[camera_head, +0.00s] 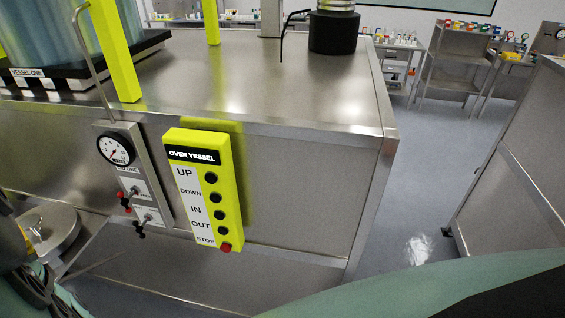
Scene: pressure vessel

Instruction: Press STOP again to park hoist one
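A yellow pendant box (203,190) headed OVER VESSEL is mounted on the front of the steel bench. It has a column of black buttons beside the labels UP, DOWN, IN and OUT. The red STOP button (225,248) is at the bottom right of the box, and nothing touches or covers it. I cannot tell from this view whether it is pressed in. My gripper cannot be made out. Dark parts with cables show at the lower left edge, apart from the box. The hoist itself cannot be made out for certain; yellow posts (115,50) rise from the bench.
A gauge panel (135,180) with a dial and small valves is left of the box. A vessel labelled VESSEL ONE (50,35) stands on the steel bench (255,75). A round metal piece (50,230) is at lower left. Clear floor (430,165) lies right of the bench, before a steel cabinet (520,150).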

